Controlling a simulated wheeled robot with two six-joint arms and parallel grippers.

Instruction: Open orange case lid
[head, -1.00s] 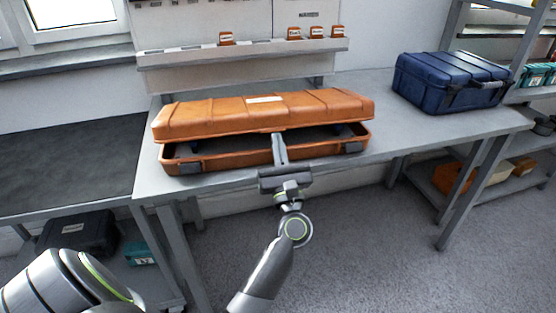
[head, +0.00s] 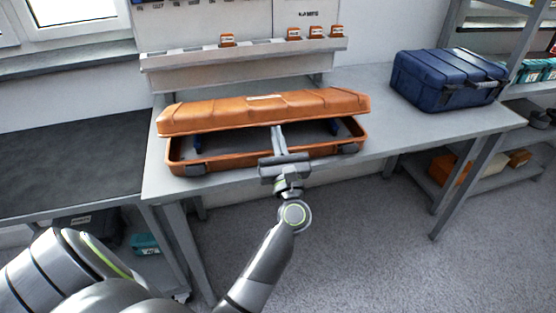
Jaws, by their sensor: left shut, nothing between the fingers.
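The orange case (head: 265,159) lies on the grey workbench with its lid (head: 262,111) partly raised. A dark gap shows between the lid and the base, wider at the front. My left gripper (head: 277,130) is at the front of the case, right of its middle. Its fingers are shut with nothing between them and reach into the gap, with the tips at the underside of the lid's front edge. The tips are partly hidden by the lid. My right gripper is not in view.
A closed blue case (head: 448,80) stands on the bench at the right. A rail (head: 240,55) with small orange boxes runs along the wall behind. A dark bench (head: 70,160) adjoins at the left. Shelves (head: 535,90) stand at the far right.

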